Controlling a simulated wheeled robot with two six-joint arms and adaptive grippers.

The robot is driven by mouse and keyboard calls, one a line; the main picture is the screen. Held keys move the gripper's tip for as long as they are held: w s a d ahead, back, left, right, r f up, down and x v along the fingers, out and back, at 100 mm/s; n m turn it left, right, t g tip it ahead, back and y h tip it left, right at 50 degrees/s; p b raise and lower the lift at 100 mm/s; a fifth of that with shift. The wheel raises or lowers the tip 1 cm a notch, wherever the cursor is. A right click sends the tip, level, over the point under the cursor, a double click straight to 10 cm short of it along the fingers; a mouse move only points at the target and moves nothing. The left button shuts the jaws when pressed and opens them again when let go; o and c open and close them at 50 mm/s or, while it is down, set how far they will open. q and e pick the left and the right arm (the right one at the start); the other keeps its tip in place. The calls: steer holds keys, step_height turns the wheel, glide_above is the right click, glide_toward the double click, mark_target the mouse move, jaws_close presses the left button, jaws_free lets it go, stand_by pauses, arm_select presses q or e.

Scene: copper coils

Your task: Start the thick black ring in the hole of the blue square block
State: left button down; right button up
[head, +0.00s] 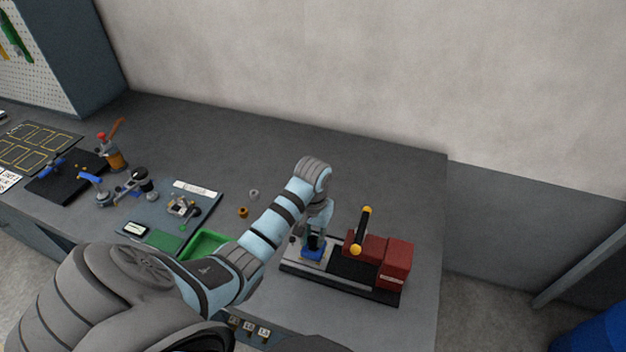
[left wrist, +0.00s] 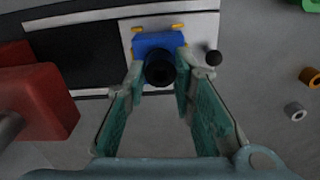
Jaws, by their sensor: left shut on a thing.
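The blue square block (head: 313,253) sits on the pale plate of the press-like fixture at the table's right. It also shows in the left wrist view (left wrist: 158,41), partly covered by the ring. The thick black ring (left wrist: 160,69) is between my left fingertips, in front of the block as the wrist camera sees it. My left gripper (left wrist: 159,77) is shut on the ring. In the head view my left gripper (head: 315,238) is low over the block. The hole is hidden, and I cannot tell whether the ring touches the block. My right gripper is not in view.
The fixture's red housing (head: 366,248) with a yellow-ended handle (head: 363,229) stands just right of the gripper. A black ball knob (left wrist: 214,58) is close beside the block. A green tray (head: 207,243) and small copper and grey rings lie left.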

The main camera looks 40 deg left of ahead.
arm_select(q)
steer(key=shift+w, duration=0.1)
stand_by(0.5)
steer(key=shift+f, duration=0.9)
stand_by(0.9)
steer(key=c, duration=1.3)
jaws_free()
steer(key=o, duration=0.5)
steer(key=shift+r, duration=3.5)
